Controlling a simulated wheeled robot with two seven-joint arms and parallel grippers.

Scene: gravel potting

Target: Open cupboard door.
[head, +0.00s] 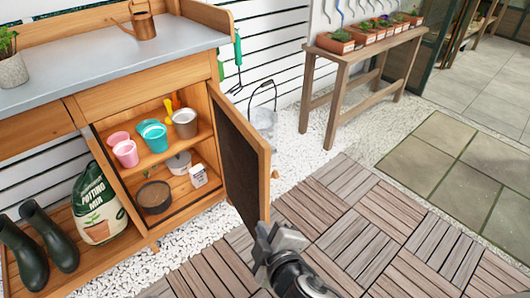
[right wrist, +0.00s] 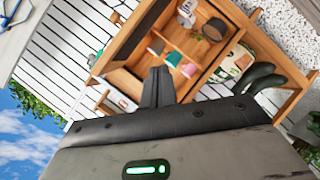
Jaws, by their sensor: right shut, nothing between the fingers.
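The wooden cupboard door (head: 240,160) stands swung wide open on its right-hand side, its dark inner panel facing the opening. A small round knob (head: 275,174) shows on its outer side. The cupboard's shelves (head: 165,154) are exposed, with cups and pots on them. My right gripper (head: 275,238) is shut and empty, in front of the door's lower free edge; I cannot tell whether it touches. In the right wrist view its dark fingers (right wrist: 157,88) are together, with the open cupboard (right wrist: 195,45) beyond. My left gripper is out of view.
A potting mix bag (head: 98,205) and dark boots (head: 48,240) stand left of the opening. A metal bucket (head: 263,118) is behind the door. A wooden bench (head: 345,75) with potted plants stands at the back. Wood-tile decking (head: 370,235) at the right is clear.

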